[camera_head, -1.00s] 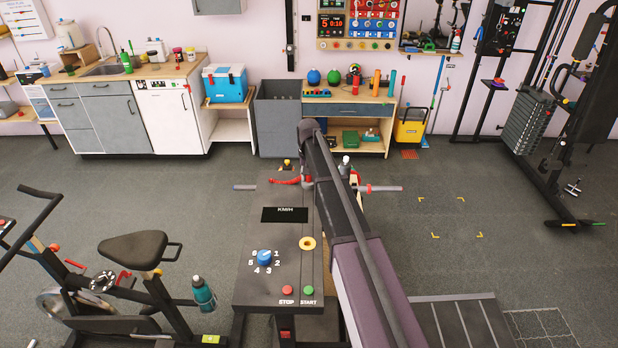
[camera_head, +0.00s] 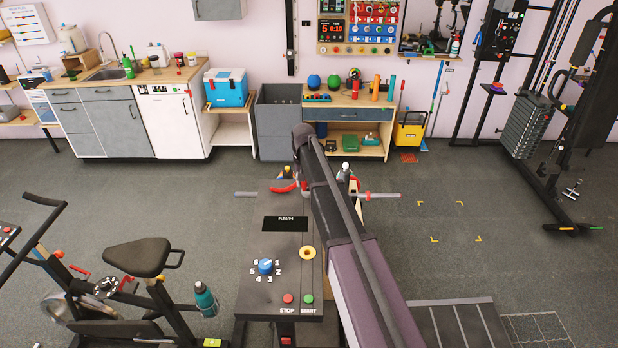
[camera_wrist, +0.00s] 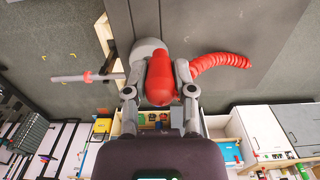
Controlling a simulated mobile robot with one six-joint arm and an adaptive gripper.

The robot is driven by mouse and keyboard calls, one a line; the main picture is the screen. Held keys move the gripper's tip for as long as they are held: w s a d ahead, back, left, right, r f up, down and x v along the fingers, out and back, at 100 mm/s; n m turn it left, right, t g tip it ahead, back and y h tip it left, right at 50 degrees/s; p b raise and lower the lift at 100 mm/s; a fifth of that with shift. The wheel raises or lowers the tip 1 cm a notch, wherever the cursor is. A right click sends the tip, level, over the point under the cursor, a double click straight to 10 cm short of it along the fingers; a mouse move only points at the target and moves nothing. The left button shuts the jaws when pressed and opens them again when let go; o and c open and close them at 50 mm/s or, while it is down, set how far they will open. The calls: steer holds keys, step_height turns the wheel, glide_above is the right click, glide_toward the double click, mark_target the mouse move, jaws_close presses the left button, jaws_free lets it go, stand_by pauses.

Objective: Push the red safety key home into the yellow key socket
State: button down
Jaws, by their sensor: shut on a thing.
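The red safety key (camera_wrist: 160,82) is between the two fingers of my gripper (camera_wrist: 161,70) in the wrist view, which is shut on it. A coiled red cord (camera_wrist: 222,61) runs from near the key to the right. The cord also shows in the head view (camera_head: 283,188) at the console's far end, left of my arm. In the head view the key and fingers are hidden behind my arm. The yellow key socket (camera_head: 307,253) is a round ring on the dark console top, empty, nearer than the cord. I cannot make it out in the wrist view.
The console (camera_head: 254,300) also carries a blue dial (camera_head: 265,267), a red stop button (camera_head: 288,299) and a green start button (camera_head: 308,299). A handlebar (camera_head: 385,195) sticks out right. An exercise bike (camera_head: 137,257) stands left.

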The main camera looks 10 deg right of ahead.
steer(key=s+a, duration=0.5)
steer(key=s, duration=0.1)
steer(key=s+a+r+p, duration=0.1)
steer(key=s+a, duration=0.2)
steer(key=shift+s+a+r, duration=0.1)
steer(key=shift+s+a, duration=0.2)
steer(key=shift+s, duration=0.05)
steer(key=shift+s, duration=0.1)
stand_by(0.5)
